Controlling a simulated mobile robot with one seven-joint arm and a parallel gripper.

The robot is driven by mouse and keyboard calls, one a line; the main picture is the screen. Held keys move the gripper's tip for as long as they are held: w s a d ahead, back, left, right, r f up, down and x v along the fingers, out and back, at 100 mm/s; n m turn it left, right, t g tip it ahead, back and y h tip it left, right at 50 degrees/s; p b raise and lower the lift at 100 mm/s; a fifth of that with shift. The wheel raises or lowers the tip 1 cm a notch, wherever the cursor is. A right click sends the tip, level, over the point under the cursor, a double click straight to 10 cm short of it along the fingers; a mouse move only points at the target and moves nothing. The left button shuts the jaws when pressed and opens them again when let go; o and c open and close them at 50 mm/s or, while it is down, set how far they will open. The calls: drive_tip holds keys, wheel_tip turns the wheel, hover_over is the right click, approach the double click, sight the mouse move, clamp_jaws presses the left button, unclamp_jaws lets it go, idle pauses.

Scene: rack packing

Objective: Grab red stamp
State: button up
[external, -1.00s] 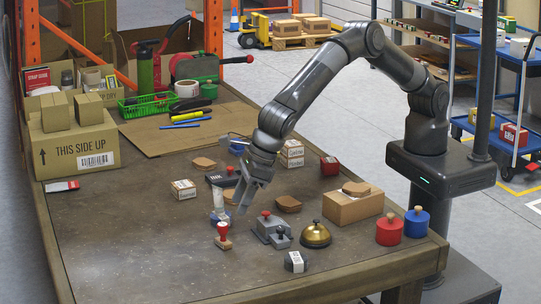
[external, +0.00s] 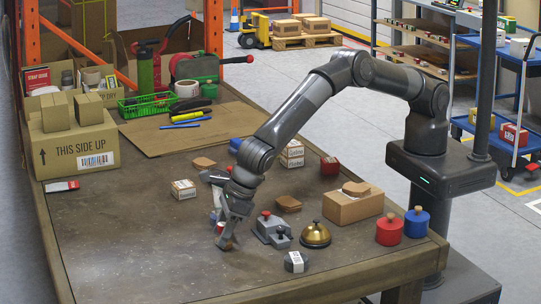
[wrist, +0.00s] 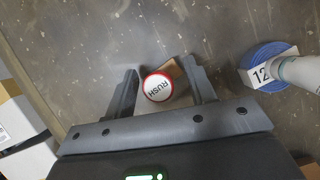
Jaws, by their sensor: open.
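The red stamp (wrist: 158,87) shows in the wrist view from above, with a round white top reading "RUSH" and a red rim, over a brown base. It sits between the two fingers of my gripper (wrist: 160,90), which are open with a gap on each side of it. In the external view my gripper (external: 226,228) is low over the table around the stamp (external: 226,243). There, most of the stamp is hidden by the fingers and only its brown base shows clearly.
A blue round object marked 12 (wrist: 265,68) stands right of the stamp in the wrist view. A grey device with a red knob (external: 266,226) and a brass bell (external: 316,234) stand right of my gripper. The table's front left is clear.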

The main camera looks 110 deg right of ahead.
drive_tip(key=c, duration=1)
